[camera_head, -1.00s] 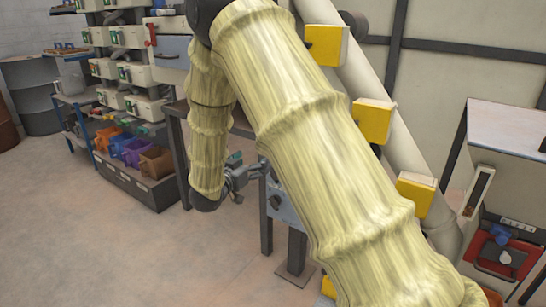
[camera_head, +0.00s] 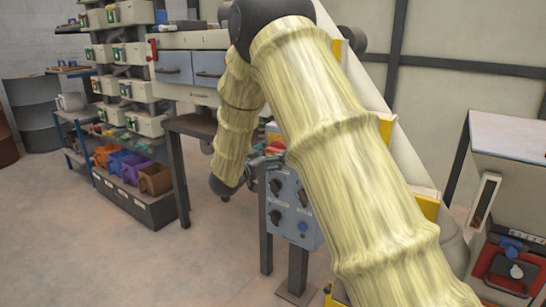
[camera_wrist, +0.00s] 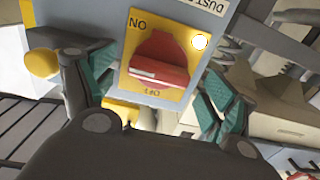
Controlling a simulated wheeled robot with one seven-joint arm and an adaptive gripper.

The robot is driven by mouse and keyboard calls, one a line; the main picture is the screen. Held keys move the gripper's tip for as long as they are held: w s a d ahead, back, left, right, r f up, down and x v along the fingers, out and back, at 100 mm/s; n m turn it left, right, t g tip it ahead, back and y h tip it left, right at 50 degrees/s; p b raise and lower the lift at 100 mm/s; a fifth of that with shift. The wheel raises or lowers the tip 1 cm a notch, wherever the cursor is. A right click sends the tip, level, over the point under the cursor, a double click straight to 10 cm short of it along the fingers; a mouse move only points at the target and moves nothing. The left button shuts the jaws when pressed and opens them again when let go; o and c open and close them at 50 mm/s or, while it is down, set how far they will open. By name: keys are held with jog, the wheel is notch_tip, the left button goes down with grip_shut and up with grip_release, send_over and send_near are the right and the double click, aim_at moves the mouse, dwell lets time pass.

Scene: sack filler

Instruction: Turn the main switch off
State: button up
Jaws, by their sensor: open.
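In the wrist view a red rotary knob (camera_wrist: 160,62) sits on a yellow plate (camera_wrist: 182,93). Which mark the knob points to is hard to tell. My gripper (camera_wrist: 152,88) is open, its teal-padded fingers spread left and right of the knob, with no visible contact. In the head view my gripper (camera_head: 266,161) is at the top of the blue-grey control panel (camera_head: 291,222), and my arm hides part of it.
A round white light (camera_wrist: 200,41) is at the plate's corner, near a label (camera_wrist: 205,5) reading "DUST". Black knobs (camera_head: 275,215) are lower on the panel. A workbench with drawers (camera_head: 190,68) and a bin shelf (camera_head: 135,170) stand left. The front floor is clear.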

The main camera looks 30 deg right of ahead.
jog(key=shift+x, duration=0.75)
jog(key=c, duration=1)
